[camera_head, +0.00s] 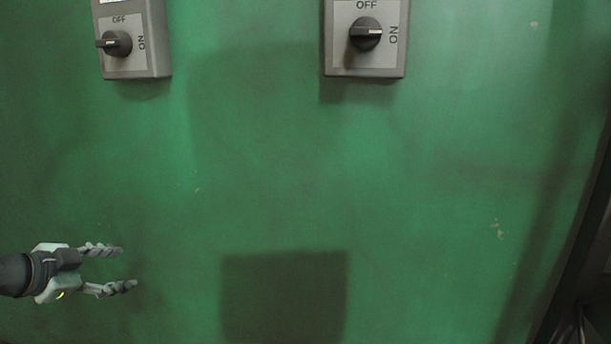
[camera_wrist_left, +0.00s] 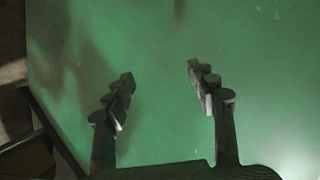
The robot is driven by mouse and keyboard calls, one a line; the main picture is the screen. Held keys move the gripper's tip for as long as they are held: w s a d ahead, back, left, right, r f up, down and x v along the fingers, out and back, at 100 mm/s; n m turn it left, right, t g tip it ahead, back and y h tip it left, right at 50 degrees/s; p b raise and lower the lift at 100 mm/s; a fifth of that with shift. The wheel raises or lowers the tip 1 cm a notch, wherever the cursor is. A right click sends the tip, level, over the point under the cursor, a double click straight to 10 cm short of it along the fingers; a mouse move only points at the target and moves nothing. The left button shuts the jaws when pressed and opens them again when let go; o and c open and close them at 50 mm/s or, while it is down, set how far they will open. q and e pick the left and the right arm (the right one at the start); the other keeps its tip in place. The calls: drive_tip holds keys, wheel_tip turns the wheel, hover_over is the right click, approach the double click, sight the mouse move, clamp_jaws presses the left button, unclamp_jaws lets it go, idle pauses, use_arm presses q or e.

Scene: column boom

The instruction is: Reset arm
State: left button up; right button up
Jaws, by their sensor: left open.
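My left gripper (camera_head: 128,268) is at the lower left of the head view, in front of the green panel (camera_head: 430,210). Its two fingers are apart with nothing between them. In the left wrist view the same gripper (camera_wrist_left: 163,90) is open, with only the green panel surface (camera_wrist_left: 160,40) beyond the fingertips. It is well below the two switches and apart from them. My right gripper is not clearly visible in either view.
A grey rotary switch box (camera_head: 152,45) is at the upper left, with a black knob (camera_head: 115,43). A second box (camera_head: 390,62) is at the upper middle, with a black knob (camera_head: 366,34). A dark edge (camera_head: 585,220) bounds the panel at right. The middle is clear.

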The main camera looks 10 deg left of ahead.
use_arm(q)
drive_tip(key=s+d+f+n+g+y, duration=0.1)
drive_tip(key=s+d+f+n+g, duration=0.4)
drive_tip(key=f, duration=0.7)
drive_tip(key=s+d+f+y, duration=0.1)
drive_tip(key=s+d+f, duration=0.35)
drive_tip(key=f, duration=0.75)
drive_tip(key=s+d+f+n+g, duration=0.1)
drive_tip(key=s+d+f, duration=0.1)
drive_tip(key=s, duration=0.3)
drive_tip(key=s+d+f+n+g+y+p, duration=0.1)
drive_tip(key=s+d+f, duration=0.1)
drive_tip(key=s+f, duration=0.2)
drive_tip(key=s+d+f+n+g+y, duration=0.1)
drive_tip(key=s+d+f+n, duration=0.1)
drive_tip(key=s, duration=0.4)
drive_tip(key=shift+s+d+f, duration=0.3)
drive_tip(key=shift+f, duration=0.4)
use_arm(e)
drive_tip(key=f, duration=0.4)
drive_tip(key=shift+w+a, duration=0.25)
use_arm(q)
drive_tip(key=shift+c, duration=0.5)
use_arm(e)
drive_tip(key=shift+w, duration=0.15)
drive_tip(key=shift+c, duration=0.4)
